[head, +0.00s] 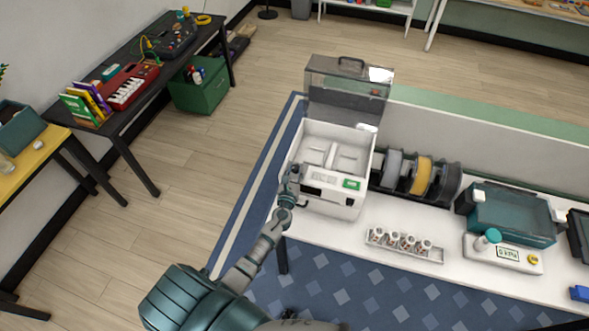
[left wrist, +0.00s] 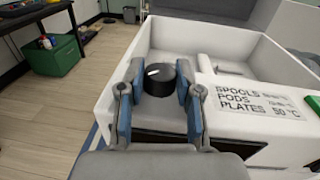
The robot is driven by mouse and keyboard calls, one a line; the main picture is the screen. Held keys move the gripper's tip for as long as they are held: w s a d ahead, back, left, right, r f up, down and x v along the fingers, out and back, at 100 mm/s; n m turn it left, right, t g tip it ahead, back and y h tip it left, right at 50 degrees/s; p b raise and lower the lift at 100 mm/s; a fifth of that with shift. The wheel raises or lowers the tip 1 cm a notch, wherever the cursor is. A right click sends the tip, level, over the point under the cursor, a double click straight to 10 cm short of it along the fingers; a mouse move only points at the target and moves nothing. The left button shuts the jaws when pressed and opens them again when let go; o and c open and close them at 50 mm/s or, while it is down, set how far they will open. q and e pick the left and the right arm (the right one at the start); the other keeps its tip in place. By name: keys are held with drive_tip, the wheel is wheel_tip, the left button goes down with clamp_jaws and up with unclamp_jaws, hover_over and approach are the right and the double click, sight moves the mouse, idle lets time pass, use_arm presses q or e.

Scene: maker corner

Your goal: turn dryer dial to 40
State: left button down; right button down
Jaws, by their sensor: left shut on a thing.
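The dryer (head: 335,165) is a white open box with its smoky clear lid (head: 348,95) raised, at the left end of the white bench. Its black dial (left wrist: 159,78) stands at the front left corner in the left wrist view, with a white pointer mark on top angled toward the left. My left gripper (left wrist: 158,92) is shut on the dial, one blue-padded finger on each side. In the head view my left gripper (head: 291,178) reaches the dryer's front left corner and mostly hides the dial. A printed label (left wrist: 250,98) lists spools, pods and plates, with plates at 50 °C. My right gripper is not in view.
Filament spools (head: 423,176) stand right of the dryer. A tray of small pots (head: 404,246) lies in front of them. A teal machine (head: 511,213) and a white scale (head: 502,254) are farther right. The floor left of the bench is clear.

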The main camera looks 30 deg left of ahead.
use_arm(q)
drive_tip(key=shift+w+r+y, duration=0.1)
drive_tip(key=shift+y, duration=0.2)
drive_tip(key=c, duration=0.8)
unclamp_jaws()
drive_tip(key=v, duration=1.2)
